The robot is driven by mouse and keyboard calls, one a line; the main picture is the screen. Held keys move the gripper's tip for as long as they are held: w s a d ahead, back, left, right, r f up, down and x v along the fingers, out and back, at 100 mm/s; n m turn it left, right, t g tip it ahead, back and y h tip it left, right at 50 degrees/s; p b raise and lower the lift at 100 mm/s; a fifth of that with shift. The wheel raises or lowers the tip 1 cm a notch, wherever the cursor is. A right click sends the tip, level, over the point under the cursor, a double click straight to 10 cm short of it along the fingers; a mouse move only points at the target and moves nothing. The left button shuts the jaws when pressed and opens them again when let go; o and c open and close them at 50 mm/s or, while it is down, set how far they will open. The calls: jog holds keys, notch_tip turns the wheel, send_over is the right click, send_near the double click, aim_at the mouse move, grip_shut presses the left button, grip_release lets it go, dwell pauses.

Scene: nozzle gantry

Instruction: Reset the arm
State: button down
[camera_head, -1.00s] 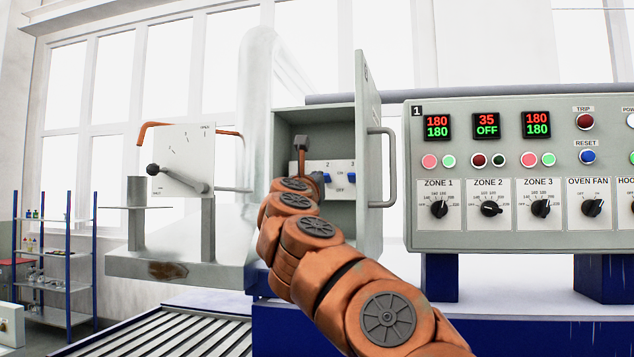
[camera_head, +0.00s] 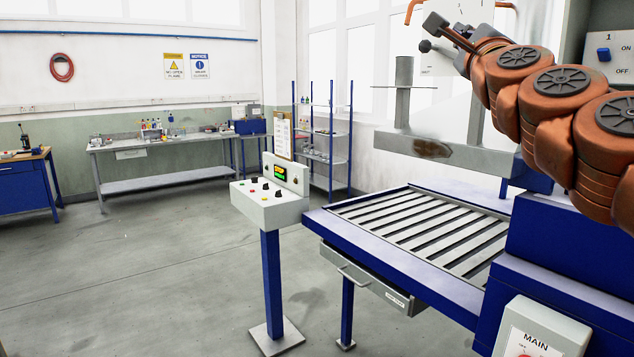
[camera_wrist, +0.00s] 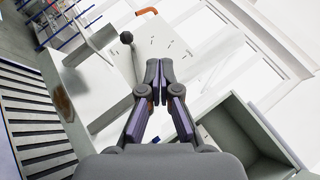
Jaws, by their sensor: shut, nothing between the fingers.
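My orange arm reaches in from the right of the head view, in front of the machine. My gripper (camera_wrist: 158,72) is shut and empty in the wrist view, its two fingertips together. In the head view its end (camera_head: 436,27) is seen small at the upper right, near the lever plate. The lever plate (camera_wrist: 165,40) with its black-knobbed lever (camera_wrist: 127,38) lies beyond the fingertips in the wrist view; I cannot tell how far off. The switch cabinet (camera_wrist: 233,125) stands open at the lower right of the wrist view, apart from the gripper.
A slatted conveyor (camera_head: 425,225) with a blue frame runs below the arm. A pedestal control box (camera_head: 270,205) stands left of it. A MAIN switch box (camera_head: 545,330) is at the lower right. The floor (camera_head: 140,270) on the left is clear.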

jog(key=s+a+f+n+g+y, duration=0.2)
jog(key=a+f+n+g+y, duration=0.5)
jog(key=a+f+n, duration=0.65)
jog(key=s+a+f+n+g, duration=0.2)
jog(key=s+a+f+g, duration=0.1)
jog(key=f, duration=0.7)
jog(key=s+a+f+n+g, duration=0.2)
jog(key=s+a+f+n, duration=0.1)
jog(key=f, duration=0.7)
jog(key=s+d+f+n+g+h, duration=0.1)
jog(key=s+d+f+n+g, duration=0.15)
jog(key=s+f, duration=0.45)
jog(key=s+d+f+n+g+h, duration=0.1)
jog(key=s+f+g, duration=0.35)
jog(key=f, duration=0.45)
jog(key=s+d+f+n+g+h, duration=0.1)
jog(key=s+d+f+g, duration=0.2)
jog(key=s, duration=0.6)
jog(key=s+d+f+n+g+h, duration=0.1)
jog(key=s+d+f+g+h, duration=0.1)
jog(key=s+d+f, duration=0.3)
jog(key=s+f, duration=0.2)
jog(key=s, duration=0.2)
jog(key=shift+s+g, duration=0.4)
